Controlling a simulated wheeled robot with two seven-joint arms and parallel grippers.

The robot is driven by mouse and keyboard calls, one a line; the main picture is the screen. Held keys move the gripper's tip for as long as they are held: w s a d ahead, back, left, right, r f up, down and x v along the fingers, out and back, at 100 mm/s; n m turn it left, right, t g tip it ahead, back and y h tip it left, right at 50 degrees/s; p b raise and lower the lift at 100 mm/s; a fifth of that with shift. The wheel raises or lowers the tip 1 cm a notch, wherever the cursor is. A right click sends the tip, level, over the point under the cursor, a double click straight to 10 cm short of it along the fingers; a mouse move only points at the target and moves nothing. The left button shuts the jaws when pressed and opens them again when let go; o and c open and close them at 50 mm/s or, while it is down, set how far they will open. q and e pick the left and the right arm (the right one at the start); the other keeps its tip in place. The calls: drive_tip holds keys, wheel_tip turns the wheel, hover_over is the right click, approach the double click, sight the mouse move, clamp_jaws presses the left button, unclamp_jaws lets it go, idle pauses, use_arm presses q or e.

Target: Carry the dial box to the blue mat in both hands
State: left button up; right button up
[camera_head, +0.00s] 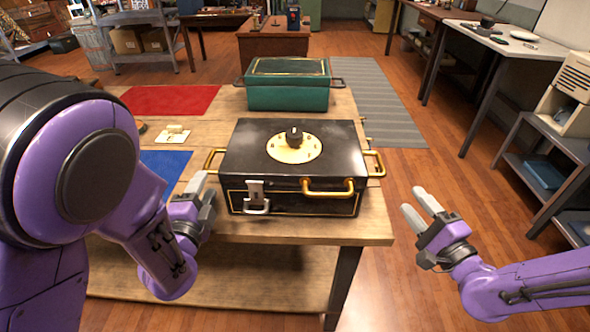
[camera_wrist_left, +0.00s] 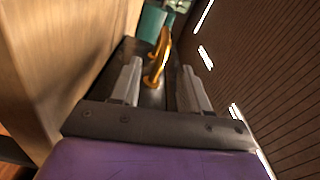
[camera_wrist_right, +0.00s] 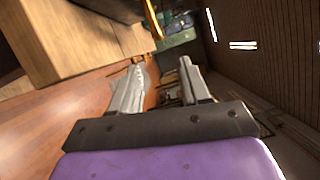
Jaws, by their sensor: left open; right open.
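The dial box (camera_head: 330,145) is a black box with gold trim, a cream dial with a black knob on its lid, a silver latch and a gold front handle. It sits on the wooden table, with a gold handle at each end. The blue mat (camera_head: 165,168) lies left of it, partly hidden by my left arm. My left gripper (camera_head: 208,198) is open beside the box's left handle; in the left wrist view the gold handle (camera_wrist_left: 160,58) shows just beyond the fingers. My right gripper (camera_head: 420,205) is open and empty, right of the box and apart from it.
A green box (camera_head: 287,90) stands behind the dial box. A red mat (camera_head: 170,99) lies at the back left of the wooden table (camera_head: 300,231). A small cream object (camera_head: 173,134) lies between the mats. A grey shelf unit (camera_head: 540,170) stands at right, with open floor before it.

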sight(206, 167)
use_arm(q)
drive_tip(key=shift+s+r, duration=0.1)
drive_tip(key=shift+s, duration=0.15)
drive_tip(key=shift+s+a+r, duration=0.1)
drive_tip(key=shift+s+a, duration=0.15)
drive_tip(key=shift+s, duration=0.05)
drive_tip(key=shift+w+a+y, duration=0.3)
drive_tip(key=shift+w+a, duration=0.1)
drive_tip(key=shift+a, duration=0.15)
drive_tip(key=w, duration=0.9)
drive_tip(key=shift+w+a, duration=0.15)
drive_tip(key=shift+w, duration=0.25)
use_arm(e)
drive_tip(key=x, duration=0.7)
drive_tip(key=a+x, duration=0.1)
drive_tip(key=x, duration=0.3)
drive_tip(key=shift+s+a, duration=0.15)
drive_tip(key=shift+a, duration=0.05)
use_arm(q)
clamp_jaws()
use_arm(e)
clamp_jaws()
drive_tip(key=shift+d+r, duration=0.1)
